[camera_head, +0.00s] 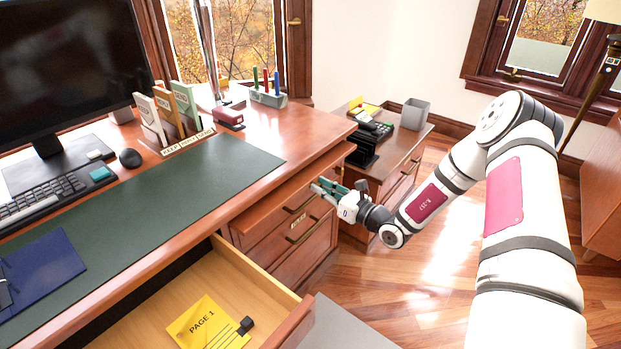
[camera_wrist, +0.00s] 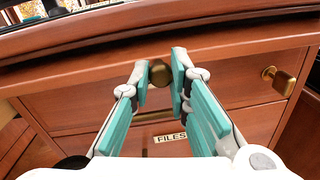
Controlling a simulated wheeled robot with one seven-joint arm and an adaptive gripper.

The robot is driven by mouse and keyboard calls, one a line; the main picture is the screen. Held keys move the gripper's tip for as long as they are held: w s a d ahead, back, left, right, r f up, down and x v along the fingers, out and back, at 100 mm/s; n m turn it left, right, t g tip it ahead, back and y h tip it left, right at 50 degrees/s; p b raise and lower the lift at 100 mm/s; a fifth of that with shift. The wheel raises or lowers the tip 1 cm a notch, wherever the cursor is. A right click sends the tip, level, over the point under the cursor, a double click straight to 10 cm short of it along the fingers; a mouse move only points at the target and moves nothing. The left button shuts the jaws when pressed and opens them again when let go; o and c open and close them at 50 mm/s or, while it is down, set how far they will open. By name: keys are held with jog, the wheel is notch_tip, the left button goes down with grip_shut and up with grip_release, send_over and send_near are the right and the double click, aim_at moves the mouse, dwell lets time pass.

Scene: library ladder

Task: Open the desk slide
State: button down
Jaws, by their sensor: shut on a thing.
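The desk slide (camera_head: 285,197) is a flat reddish-wood board under the right part of the desktop, above a stack of drawers. In the wrist view, a round brass knob (camera_wrist: 159,73) sits on the wooden front below the desktop edge. My gripper (camera_head: 328,187) is at the slide's front edge, its teal fingers on either side of the knob. In the wrist view, my gripper (camera_wrist: 160,80) is shut on the knob. In the head view the fingers hide the knob. How far out the slide stands is hard to tell.
Below the slide are drawers (camera_head: 300,235) with brass handles; one bears a FILES label (camera_wrist: 170,137). An open drawer (camera_head: 250,290) with a yellow PAGE 1 sheet (camera_head: 208,325) juts out at lower left. A side cabinet (camera_head: 400,165) stands behind my gripper. Wooden floor (camera_head: 420,270) is clear in front.

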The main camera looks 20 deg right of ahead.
jog(key=d+p+v, duration=0.1)
jog(key=p+v, duration=0.3)
jog(key=v, duration=1.8)
jog(key=shift+w+p, duration=0.35)
jog(key=shift+d, duration=0.15)
jog(key=c, duration=1.5)
grip_release()
jog(key=v, duration=1.2)
